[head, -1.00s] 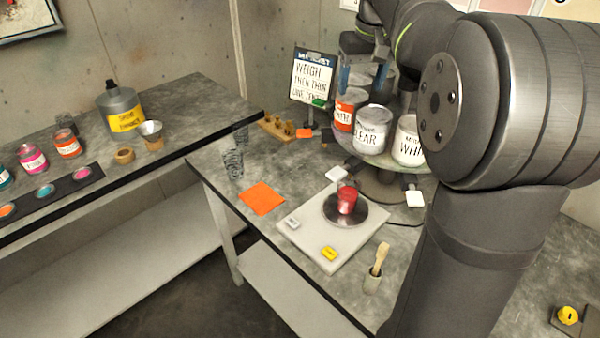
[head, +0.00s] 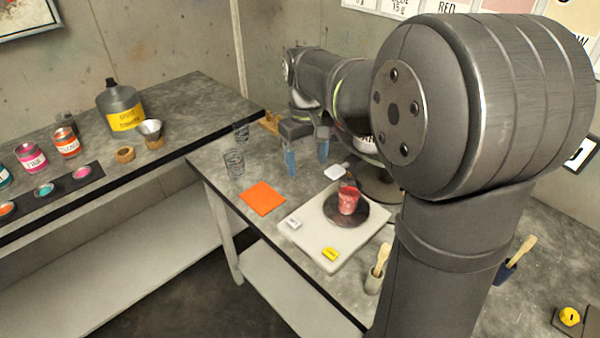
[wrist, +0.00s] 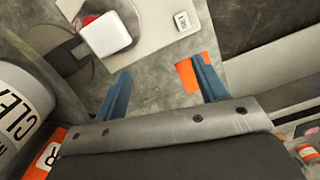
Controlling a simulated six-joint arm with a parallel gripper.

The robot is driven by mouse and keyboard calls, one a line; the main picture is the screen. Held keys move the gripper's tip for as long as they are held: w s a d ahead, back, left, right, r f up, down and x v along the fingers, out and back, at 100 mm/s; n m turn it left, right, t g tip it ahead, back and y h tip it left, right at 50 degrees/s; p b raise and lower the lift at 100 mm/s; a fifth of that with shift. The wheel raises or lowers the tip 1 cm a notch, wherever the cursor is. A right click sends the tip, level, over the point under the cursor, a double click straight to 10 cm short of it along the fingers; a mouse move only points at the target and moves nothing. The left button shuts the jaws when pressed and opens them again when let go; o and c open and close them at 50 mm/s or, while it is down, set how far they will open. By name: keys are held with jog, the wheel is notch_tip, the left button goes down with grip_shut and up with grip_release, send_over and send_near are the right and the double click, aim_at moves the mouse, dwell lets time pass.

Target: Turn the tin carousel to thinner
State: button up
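The tin carousel is mostly hidden behind my arm in the head view; its dark base (head: 380,187) and part of a white tin (head: 364,146) show. In the wrist view a tin lettered "CLE" (wrist: 22,112) stands at the left, beside an orange label (wrist: 45,156) with an "R". A white square pad (head: 335,172) sticks out low on the carousel's front left; it also shows in the wrist view (wrist: 105,35). My gripper (head: 307,156) is open and empty, left of the carousel, its blue fingers apart. The wrist view (wrist: 162,87) shows nothing between them. Which tin faces front is hidden.
A pale scale (head: 310,240) with a red cup (head: 348,200) stands in front of the carousel. An orange sheet (head: 262,197), clear glasses (head: 233,162) and a brush pot (head: 374,280) stand nearby. A yellow-labelled can (head: 121,104) is on the left bench.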

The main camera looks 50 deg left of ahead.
jog(key=shift+s+d+f+n, duration=0.2)
jog(key=shift+s+d+f, duration=0.1)
jog(key=shift+s+f, duration=0.35)
jog(key=shift+s+d+f+n, duration=0.25)
jog(key=shift+s+f, duration=0.15)
jog(key=shift+s, duration=0.4)
jog(key=c, duration=0.3)
jog(key=shift+n+h, duration=0.25)
jog(key=shift+h, duration=0.25)
jog(key=w+r, duration=0.1)
jog(key=w+a+r, duration=0.1)
jog(key=r, duration=0.1)
jog(key=w+a+r, duration=0.1)
jog(key=shift+a+r, duration=0.2)
jog(key=shift+r, duration=0.15)
jog(key=c, duration=1.1)
jog(key=shift+n+h, duration=0.5)
jog(key=w+r, duration=0.1)
jog(key=r, duration=0.1)
jog(key=w+a+r, duration=0.1)
jog(key=r, duration=0.2)
jog(key=w+a+r, duration=0.1)
jog(key=r, duration=0.1)
jog(key=shift+w+r, duration=0.25)
jog(key=shift+r, duration=0.1)
grip_shut()
jog(key=d+f, duration=0.6)
jog(key=f, duration=0.3)
jog(key=shift+d+f, duration=0.25)
jog(key=shift+d, duration=0.05)
